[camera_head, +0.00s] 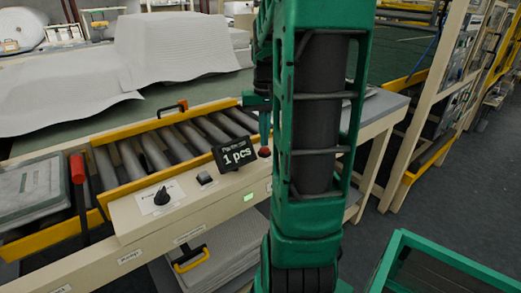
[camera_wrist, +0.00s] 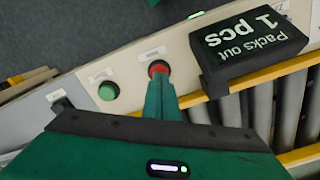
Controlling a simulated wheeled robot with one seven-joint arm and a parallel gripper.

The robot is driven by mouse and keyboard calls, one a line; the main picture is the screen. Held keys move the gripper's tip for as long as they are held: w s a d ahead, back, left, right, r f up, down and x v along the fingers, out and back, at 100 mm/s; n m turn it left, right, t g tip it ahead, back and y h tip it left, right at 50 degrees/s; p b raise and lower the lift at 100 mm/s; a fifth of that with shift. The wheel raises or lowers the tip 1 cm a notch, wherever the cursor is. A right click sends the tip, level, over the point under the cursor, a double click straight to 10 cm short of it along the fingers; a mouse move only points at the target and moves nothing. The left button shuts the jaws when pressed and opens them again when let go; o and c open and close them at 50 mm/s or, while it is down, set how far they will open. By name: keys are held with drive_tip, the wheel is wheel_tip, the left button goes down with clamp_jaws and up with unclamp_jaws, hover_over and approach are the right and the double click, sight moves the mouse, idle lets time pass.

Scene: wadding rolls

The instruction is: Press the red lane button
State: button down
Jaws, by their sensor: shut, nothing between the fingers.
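The red button (camera_wrist: 158,68) sits on the beige control panel in the wrist view. In the head view it shows as a small red spot (camera_head: 264,152) just right of the display. My gripper (camera_wrist: 161,80) is shut and empty, its green fingertips right at the red button and covering part of it. I cannot tell whether they touch it. In the head view my gripper (camera_head: 265,138) points down just above the button, partly hidden by my arm. A green button (camera_wrist: 108,92) lies left of the red one in the wrist view.
A black display (camera_head: 235,154) reading "1 pcs" stands close beside the button. The panel also carries a black knob (camera_head: 161,196) and a black switch (camera_head: 205,179). Grey rollers (camera_head: 170,145) with yellow rails lie behind. A red-handled lever (camera_head: 77,170) rises at left.

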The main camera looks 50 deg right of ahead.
idle(0.3)
drive_tip(key=shift+f, duration=0.9)
drive_tip(key=shift+r, duration=0.9)
drive_tip(key=shift+r, duration=0.1)
